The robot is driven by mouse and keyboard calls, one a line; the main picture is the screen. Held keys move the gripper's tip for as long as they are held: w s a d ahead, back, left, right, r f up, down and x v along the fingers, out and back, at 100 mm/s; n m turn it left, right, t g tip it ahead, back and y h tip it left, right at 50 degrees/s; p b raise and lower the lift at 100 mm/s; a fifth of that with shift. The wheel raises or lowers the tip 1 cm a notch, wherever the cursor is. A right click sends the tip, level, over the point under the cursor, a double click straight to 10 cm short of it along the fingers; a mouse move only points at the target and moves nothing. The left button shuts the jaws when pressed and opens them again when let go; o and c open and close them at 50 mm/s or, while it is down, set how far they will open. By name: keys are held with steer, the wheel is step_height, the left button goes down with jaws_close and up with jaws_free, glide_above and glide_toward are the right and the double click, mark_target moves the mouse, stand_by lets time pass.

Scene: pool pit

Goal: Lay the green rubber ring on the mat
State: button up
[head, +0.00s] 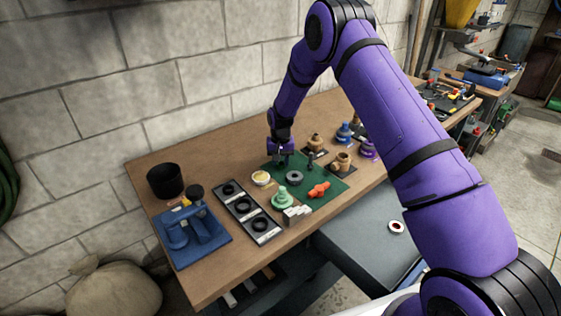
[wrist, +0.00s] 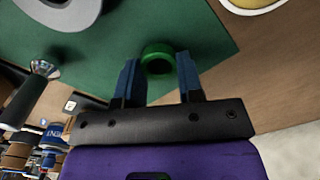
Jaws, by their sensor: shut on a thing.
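The green rubber ring (wrist: 158,49) shows in the wrist view between the two fingertips of my gripper (wrist: 158,68), which is shut on it. The green mat (wrist: 115,25) lies behind and below the ring, near one of the mat's edges. I cannot tell whether the ring touches the mat. In the head view my gripper (head: 281,158) is over the far left part of the mat (head: 328,177). The ring is too small or hidden to make out there.
A grey ring (head: 294,177), a pale green stepped part (head: 283,198) and an orange-red part (head: 318,190) sit on the mat. A pale yellow dish (head: 261,179) is left of it. A tray with black rings (head: 246,213) and a blue vise-like tool (head: 188,228) are further left.

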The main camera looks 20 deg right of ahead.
steer(key=shift+f, duration=0.2)
steer(key=o, duration=0.9)
step_height(320, 180, up, 12)
steer(key=shift+r, duration=0.2)
steer(key=s+d+r+n+t, duration=0.1)
steer(key=s+d+r, duration=0.1)
steer(key=s+r, duration=1)
steer(key=s+d+r+t, duration=0.2)
steer(key=s+r, duration=0.6)
steer(key=r, duration=0.7)
steer(key=s+d+r, duration=0.1)
steer(key=s, duration=0.8)
steer(key=s+d+r+n+t, duration=0.1)
steer(key=s, duration=0.8)
steer(key=s+d+r+t, duration=0.1)
steer(key=s, duration=0.9)
steer(key=shift+s+r+n, duration=0.1)
steer(key=shift+r+n, duration=0.1)
steer(key=shift+n, duration=0.1)
